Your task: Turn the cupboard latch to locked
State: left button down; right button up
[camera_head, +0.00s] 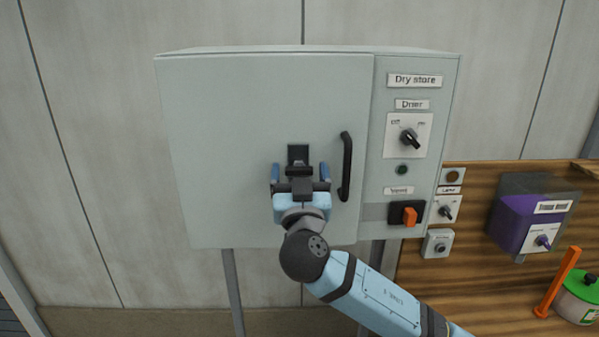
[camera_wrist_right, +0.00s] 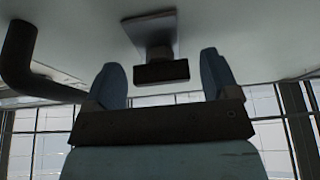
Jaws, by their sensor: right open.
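The cupboard (camera_head: 250,95) is a pale grey-green box on the wall with its door shut. A dark plate on the door, which looks like the latch (camera_head: 298,151), shows just above my right gripper (camera_head: 300,173). In the right wrist view the latch (camera_wrist_right: 160,72) is a short dark bar on a stem from a plate. My right gripper (camera_wrist_right: 164,75) is open, facing the door, with one finger on each side of the bar and visible gaps. The gripper hides the lower part of the latch in the head view. My left gripper is not in view.
A black door handle (camera_head: 346,166) stands close right of the gripper and also shows in the wrist view (camera_wrist_right: 20,60). The side panel has a rotary knob (camera_head: 409,138) and an orange switch (camera_head: 409,216). A purple box (camera_head: 515,222) is further right. The door's left side is clear.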

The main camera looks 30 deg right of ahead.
jog(key=shift+c, duration=0.2)
jog(key=shift+a, duration=0.1)
jog(key=c, duration=0.9)
